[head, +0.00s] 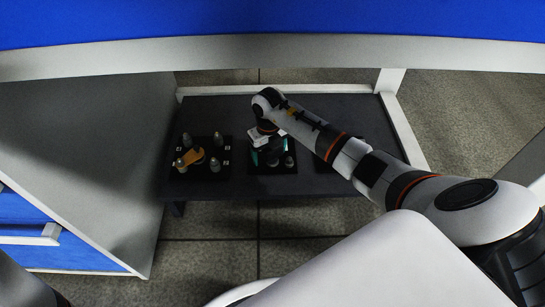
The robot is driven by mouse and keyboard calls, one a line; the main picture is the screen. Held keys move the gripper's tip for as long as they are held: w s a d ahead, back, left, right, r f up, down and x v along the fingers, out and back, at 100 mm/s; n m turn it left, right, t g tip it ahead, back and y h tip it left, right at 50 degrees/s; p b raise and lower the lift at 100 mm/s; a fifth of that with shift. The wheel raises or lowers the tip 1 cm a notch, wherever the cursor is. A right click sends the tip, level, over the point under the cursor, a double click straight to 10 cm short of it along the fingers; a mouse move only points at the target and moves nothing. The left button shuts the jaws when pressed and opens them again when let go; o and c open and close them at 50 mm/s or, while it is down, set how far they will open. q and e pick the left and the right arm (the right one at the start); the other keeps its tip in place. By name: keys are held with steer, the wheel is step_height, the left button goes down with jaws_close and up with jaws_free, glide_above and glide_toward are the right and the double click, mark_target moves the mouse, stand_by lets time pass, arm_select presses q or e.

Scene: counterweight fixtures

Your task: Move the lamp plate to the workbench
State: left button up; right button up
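Black plates with fixtures sit on a dark low shelf (230,112). The left plate (205,172) carries several grey pegs and an orange-yellow piece. The middle plate (259,168) carries grey pegs and something teal, partly covered by my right gripper (268,143). A third dark plate (325,150) is mostly hidden behind my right arm. I cannot tell which is the lamp plate. My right gripper points down over the middle plate; its fingers are too small and dark to read. The blue surface (270,20) above, with a pale front edge, looks like the workbench top. My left gripper is not in view.
A grey panel (85,160) and a blue drawer front (60,245) with a pale handle stand at the left. A white frame post (405,130) bounds the shelf at the right. The shelf's back left and the tiled floor in front are clear.

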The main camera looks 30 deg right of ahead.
steer(key=shift+c, duration=0.6)
jaws_close()
steer(key=shift+w+r, duration=0.1)
steer(key=shift+r, duration=0.05)
steer(key=shift+r, duration=0.1)
